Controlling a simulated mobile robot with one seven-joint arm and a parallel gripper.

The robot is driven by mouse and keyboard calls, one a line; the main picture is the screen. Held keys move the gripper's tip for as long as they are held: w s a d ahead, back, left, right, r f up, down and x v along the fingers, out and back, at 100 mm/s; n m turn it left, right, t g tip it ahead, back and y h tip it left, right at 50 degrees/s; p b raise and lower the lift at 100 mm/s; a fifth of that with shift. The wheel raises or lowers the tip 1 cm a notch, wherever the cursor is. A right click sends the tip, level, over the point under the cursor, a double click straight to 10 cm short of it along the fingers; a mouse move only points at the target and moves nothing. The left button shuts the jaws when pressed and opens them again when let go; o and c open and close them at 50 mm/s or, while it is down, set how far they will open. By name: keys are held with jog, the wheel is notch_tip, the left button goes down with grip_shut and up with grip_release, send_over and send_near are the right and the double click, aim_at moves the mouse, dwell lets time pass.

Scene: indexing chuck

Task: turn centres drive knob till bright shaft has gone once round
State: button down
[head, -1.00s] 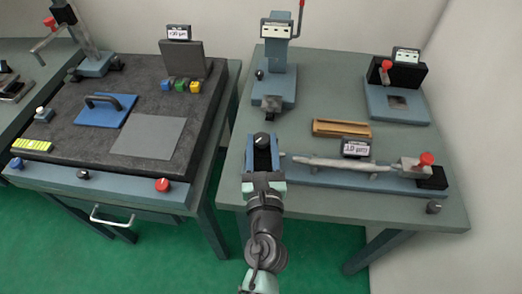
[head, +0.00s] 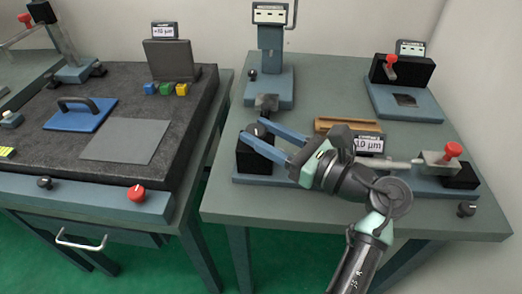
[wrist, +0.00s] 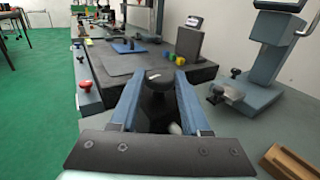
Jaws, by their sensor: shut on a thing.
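The centres fixture has a long blue-grey base (head: 262,180) on the right bench, with a dark headstock block (head: 253,158) at its left end. The dark round drive knob (wrist: 158,76) sits at that block, between my finger ends. My gripper (head: 260,132) reaches in from the right, with its two blue fingers shut on the drive knob; the fingers also show in the wrist view (wrist: 157,84). The bright shaft (head: 402,163) shows only toward the tailstock (head: 438,161); my wrist hides its left part. A red lever knob (head: 453,149) tops the tailstock.
A display (head: 368,145) reading about 1.0 µm stands behind the shaft, near a wooden tray (head: 335,125). A gauge stand (head: 270,85) is behind the headstock. A small dark knob (head: 467,209) is at the bench's front right. The left bench holds a dark plate (head: 185,110).

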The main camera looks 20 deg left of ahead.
aim_at(264, 129)
jog(key=n+g+b, duration=0.1)
jog(key=g+b, duration=0.1)
jog(key=b, duration=0.1)
jog(key=f+n+g+b, duration=0.1)
jog(key=g+b, duration=0.1)
jog(key=shift+w+d+n+y, duration=0.1)
jog(key=shift+w+n+y, duration=0.2)
jog(key=n+g+b, duration=0.1)
jog(key=b, duration=0.1)
jog(key=n+g+b, duration=0.1)
jog(key=g+b, duration=0.1)
jog(key=n+g+b, duration=0.1)
jog(key=g+b, duration=0.1)
jog(key=b, duration=0.1)
jog(key=shift+w+r, duration=0.15)
jog(key=shift+r, duration=0.1)
jog(key=shift+w+a+r+n+g+h+b, duration=0.1)
jog(key=shift+n+g+h+b, duration=0.25)
jog(key=shift+n+g+b, duration=0.35)
jog(key=shift+a+r+n+g+h+b, duration=0.1)
jog(key=shift+n+g+h+b, duration=0.3)
jog(key=shift+g+b, duration=0.6)
jog(key=shift+c, duration=2.1)
grip_release()
notch_tip(264, 129, up, 10)
jog(key=p, duration=0.3)
jog(key=shift+o, duration=0.2)
